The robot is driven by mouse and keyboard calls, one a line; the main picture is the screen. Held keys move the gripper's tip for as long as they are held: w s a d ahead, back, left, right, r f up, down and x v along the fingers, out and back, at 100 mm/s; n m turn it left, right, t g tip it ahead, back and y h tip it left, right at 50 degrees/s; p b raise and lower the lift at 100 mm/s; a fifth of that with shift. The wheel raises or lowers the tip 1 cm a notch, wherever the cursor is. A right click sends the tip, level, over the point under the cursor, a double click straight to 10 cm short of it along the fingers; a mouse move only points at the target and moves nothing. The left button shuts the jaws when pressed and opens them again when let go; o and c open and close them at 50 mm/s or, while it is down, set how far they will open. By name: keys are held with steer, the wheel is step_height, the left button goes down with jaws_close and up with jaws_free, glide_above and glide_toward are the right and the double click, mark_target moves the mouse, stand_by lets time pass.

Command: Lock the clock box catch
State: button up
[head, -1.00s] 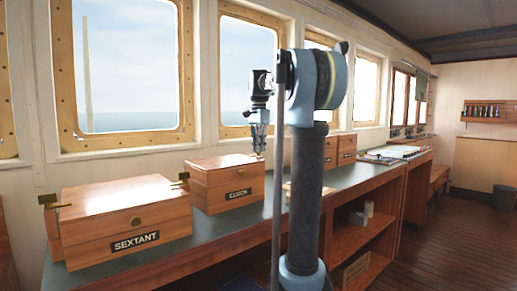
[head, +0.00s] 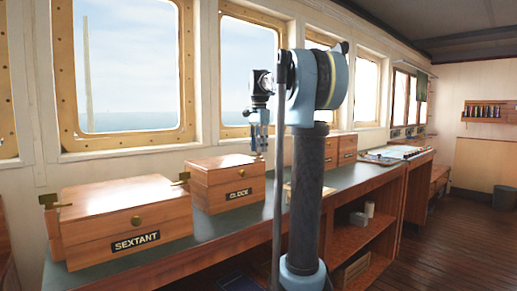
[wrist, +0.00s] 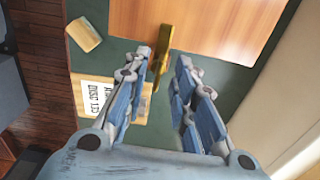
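The clock box (head: 228,182) is a wooden box with a dark name plate, standing on the green counter with its lid down. In the wrist view its wooden top (wrist: 200,25) fills the upper middle. A brass catch bar (wrist: 163,50) sticks out from its edge, between my two fingers. My gripper (wrist: 164,62) is open, with one finger on each side of the bar; I cannot tell whether either touches it. In the head view my gripper (head: 259,152) is at the box's right end, where the catch is too small to make out.
The sextant box (head: 125,222) stands left on the counter (head: 215,225), with brass fittings (head: 48,200) near its ends. A printed card (wrist: 108,97) and a small wooden block (wrist: 83,34) lie beside the clock box. Windows (head: 127,65) line the wall behind.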

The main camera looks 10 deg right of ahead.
step_height(320, 180, up, 12)
stand_by(0.6)
steer(key=shift+f, duration=0.1)
